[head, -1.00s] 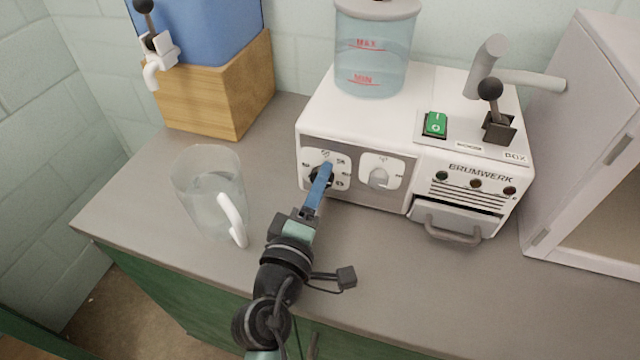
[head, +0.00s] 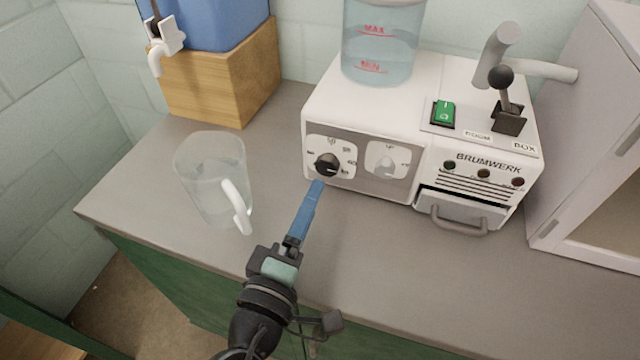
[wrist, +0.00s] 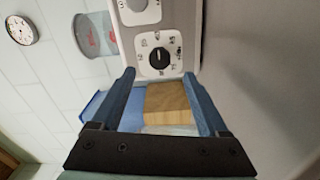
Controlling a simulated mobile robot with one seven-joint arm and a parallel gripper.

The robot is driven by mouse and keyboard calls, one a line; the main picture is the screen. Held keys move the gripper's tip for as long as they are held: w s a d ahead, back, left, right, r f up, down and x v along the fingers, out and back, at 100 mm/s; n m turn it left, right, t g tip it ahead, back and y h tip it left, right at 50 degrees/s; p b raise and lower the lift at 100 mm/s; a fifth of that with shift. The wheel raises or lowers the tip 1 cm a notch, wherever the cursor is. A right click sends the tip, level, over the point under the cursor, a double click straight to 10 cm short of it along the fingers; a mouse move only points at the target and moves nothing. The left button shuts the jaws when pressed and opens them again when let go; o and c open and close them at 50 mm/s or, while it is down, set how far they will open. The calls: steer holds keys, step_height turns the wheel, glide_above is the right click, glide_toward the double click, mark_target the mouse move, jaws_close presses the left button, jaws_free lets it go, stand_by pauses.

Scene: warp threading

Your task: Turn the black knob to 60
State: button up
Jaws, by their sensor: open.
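The black knob (head: 327,165) sits on the left dial plate of the white machine's grey front panel.
A white knob (head: 384,168) is right of the black one. A clear jug (head: 212,175) stands left of my arm. A drawer handle (head: 459,226) juts out at the machine's lower right. A grey cabinet (head: 577,120) stands at right. The counter before the machine is clear.

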steer(key=v, duration=0.5)
steer(key=shift+s+b, duration=0.25)
steer(key=shift+b, duration=0.05)
steer(key=w+d+r+m+t+y, duration=0.1)
steer(key=w+r+m+t, duration=0.15)
steer(key=r, duration=0.65)
steer(key=w+d+r+m+t, duration=0.15)
steer(key=r+m, duration=0.25)
steer(key=r, duration=0.4)
steer(key=w+d+r+m+t+y, duration=0.1)
steer(key=w+r+m, duration=0.15)
steer(key=r, duration=0.65)
steer(key=s+r+m+t+y+p, duration=0.1)
steer(key=s+r+p, duration=0.3)
steer(key=r, duration=1.3)
steer(key=s+r+m+t+y+p, duration=0.2)
steer(key=s+r+t+p, duration=0.2)
steer(key=r+p, duration=0.9)
step_height(320, 180, up, 5)
steer(key=shift+f+y, duration=0.25)
steer(key=shift+y, duration=0.05)
steer(key=shift+d+f, duration=0.1)
steer(key=shift+f, duration=0.05)
